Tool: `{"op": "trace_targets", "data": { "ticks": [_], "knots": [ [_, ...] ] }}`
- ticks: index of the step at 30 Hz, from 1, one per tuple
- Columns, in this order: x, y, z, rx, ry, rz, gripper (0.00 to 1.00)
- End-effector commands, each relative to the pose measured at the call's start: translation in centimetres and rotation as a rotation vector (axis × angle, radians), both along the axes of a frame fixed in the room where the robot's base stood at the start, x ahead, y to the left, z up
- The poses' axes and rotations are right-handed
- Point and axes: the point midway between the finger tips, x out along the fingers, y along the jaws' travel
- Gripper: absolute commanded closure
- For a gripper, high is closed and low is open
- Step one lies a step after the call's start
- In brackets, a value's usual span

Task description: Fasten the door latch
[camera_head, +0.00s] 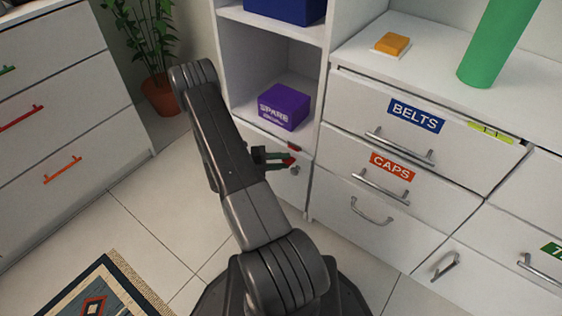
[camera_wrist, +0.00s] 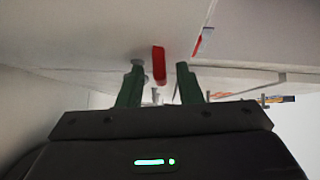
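A small door (camera_head: 257,150) sits below the open cubby of the wardrobe and looks closed. A red latch bar (camera_wrist: 159,65) shows between my fingertips in the wrist view, apart from both fingers. My gripper (camera_head: 287,158) is at the door's upper right; its green fingers are spread in the wrist view (camera_wrist: 159,70). A second small red piece (camera_wrist: 198,42) lies to the right there. In the head view a red piece (camera_head: 294,147) shows just above the fingers. My arm hides the left of the door. I cannot tell whether the latch is fastened.
A silver knob (camera_head: 295,170) is just below my gripper. A purple box (camera_head: 284,107) stands in the cubby above. Drawers with BELTS (camera_head: 416,116) and CAPS (camera_head: 392,166) labels are to the right. A potted plant (camera_head: 160,94) stands at the left; open floor lies in front.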

Motion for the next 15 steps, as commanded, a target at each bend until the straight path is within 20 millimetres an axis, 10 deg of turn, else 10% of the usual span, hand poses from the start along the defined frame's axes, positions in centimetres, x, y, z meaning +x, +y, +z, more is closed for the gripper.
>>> {"op": "trace_targets", "data": {
  "ticks": [5,15],
  "knots": [
    [0.0,0.02,-0.01,0.0,0.0,0.0,1.0],
    [0.34,-0.24,-0.83,-0.071,-0.096,-0.002,1.0]
  ]
}}
